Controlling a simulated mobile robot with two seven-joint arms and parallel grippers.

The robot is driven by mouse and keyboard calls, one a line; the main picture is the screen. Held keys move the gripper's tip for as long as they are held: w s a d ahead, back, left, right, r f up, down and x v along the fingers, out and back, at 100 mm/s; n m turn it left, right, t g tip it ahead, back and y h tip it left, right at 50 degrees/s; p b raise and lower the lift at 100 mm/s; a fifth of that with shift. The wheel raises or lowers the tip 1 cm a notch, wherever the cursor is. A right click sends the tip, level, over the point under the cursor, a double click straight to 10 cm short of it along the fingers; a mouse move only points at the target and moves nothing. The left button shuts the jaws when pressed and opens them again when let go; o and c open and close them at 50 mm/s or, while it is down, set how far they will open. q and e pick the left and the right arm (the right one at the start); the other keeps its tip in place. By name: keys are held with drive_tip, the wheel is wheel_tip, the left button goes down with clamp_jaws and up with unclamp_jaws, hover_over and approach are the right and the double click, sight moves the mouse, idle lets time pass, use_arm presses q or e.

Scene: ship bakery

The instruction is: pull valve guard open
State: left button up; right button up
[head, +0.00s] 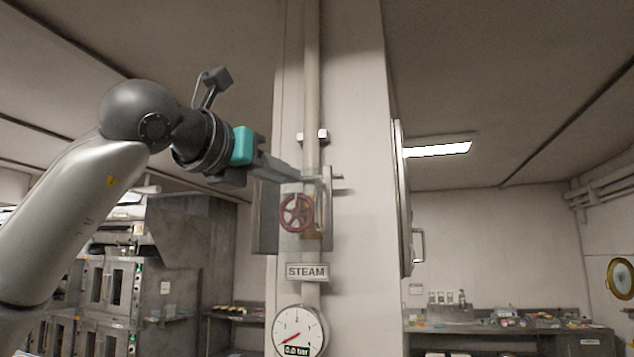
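The valve guard (265,218) is a grey panel on the column, and its plate shows to the left of the red valve wheel (296,213). An upright bar (328,205) stands to the right of the wheel. How far the guard is swung is hard to tell. My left gripper (316,180) reaches in from the left, with its fingertips just above the wheel and close to the top of the bar. I cannot tell whether the fingers touch it or how far apart they are. My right gripper is not in view.
A vertical pipe (311,80) runs down the pale column (355,120). Below the wheel are a STEAM sign (307,272) and a round gauge (299,331). Ovens (120,280) stand at the left, and a cluttered counter (500,325) stands at the back right.

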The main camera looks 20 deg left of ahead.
sight(316, 187)
use_arm(q)
drive_tip(key=p+x, duration=0.4)
drive_tip(key=x, duration=0.6)
drive_tip(key=shift+r, duration=0.1)
drive_tip(key=shift+p+x, duration=0.45)
drive_tip(key=shift+x, duration=0.35)
clamp_jaws()
idle(0.4)
